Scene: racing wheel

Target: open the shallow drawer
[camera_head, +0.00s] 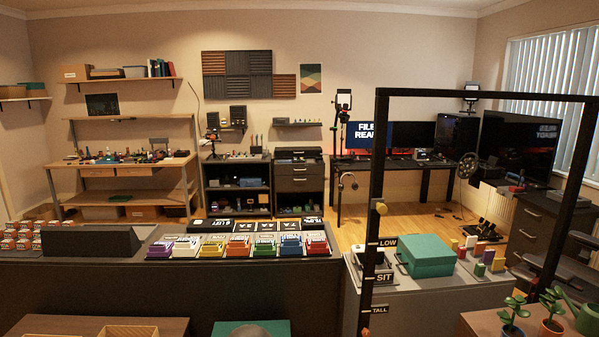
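Several drawers show, all apparently shut, and I cannot tell which is the shallow one. The wooden workbench at the far left has two low drawer fronts under its top, a left one (97,172) and a right one (139,171). A dark cabinet at the back centre has an upper drawer (298,169) and a lower drawer (298,184), each with a pale handle. A dark drawer unit (533,222) with handles stands at the right by the window. Neither of my grippers is in view, so nothing is seen touching any drawer.
A long dark counter (180,285) with colored blocks crosses the front. A black frame (375,170) marked LOW, SIT and TALL rises beside a teal box (427,256) at the right. Potted plants stand lower right. Wooden floor (350,228) shows clear behind the counter.

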